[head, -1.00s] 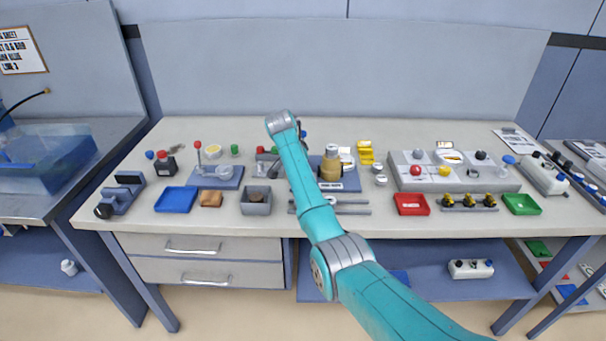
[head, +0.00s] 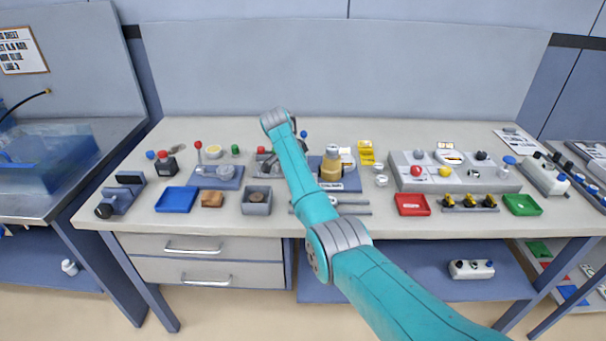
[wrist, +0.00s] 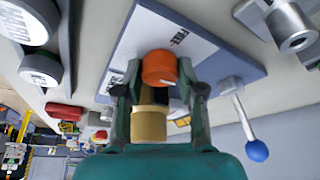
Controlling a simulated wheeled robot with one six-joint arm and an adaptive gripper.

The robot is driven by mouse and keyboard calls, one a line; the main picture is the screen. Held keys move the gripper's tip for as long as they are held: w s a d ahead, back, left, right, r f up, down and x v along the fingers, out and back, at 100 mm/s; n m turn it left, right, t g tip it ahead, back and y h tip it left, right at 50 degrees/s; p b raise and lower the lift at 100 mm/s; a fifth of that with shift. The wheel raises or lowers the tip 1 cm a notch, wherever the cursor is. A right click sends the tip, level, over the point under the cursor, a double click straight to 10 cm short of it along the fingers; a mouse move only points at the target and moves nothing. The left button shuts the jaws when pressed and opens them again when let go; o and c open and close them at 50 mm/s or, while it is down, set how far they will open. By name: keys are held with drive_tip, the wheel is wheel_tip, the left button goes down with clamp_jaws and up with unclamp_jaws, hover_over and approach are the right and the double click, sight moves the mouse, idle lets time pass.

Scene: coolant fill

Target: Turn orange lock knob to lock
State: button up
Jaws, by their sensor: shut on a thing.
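The orange lock knob (wrist: 160,67) shows in the wrist view, upper middle, in front of a white and blue-grey plate (wrist: 200,45). My gripper (wrist: 160,84) has one finger on each side of the knob and is shut on it. The fingers hide part of the knob's sides. A lever with a blue ball (wrist: 257,151) sticks out to the right of my gripper. In the head view my arm hides the knob and most of my gripper; the blue ball (head: 304,134) shows just right of the arm.
A brass-coloured cylinder (wrist: 148,125) shows below the knob in the wrist view. A metal cylinder fitting (wrist: 294,30) is at the upper right there. In the head view a yellow-brown container (head: 331,167) stands close right of my arm. The front bench edge is mostly clear.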

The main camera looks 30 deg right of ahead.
drive_tip(key=o, duration=1.1)
drive_tip(key=shift+o, duration=0.2)
drive_tip(key=v, duration=1.2)
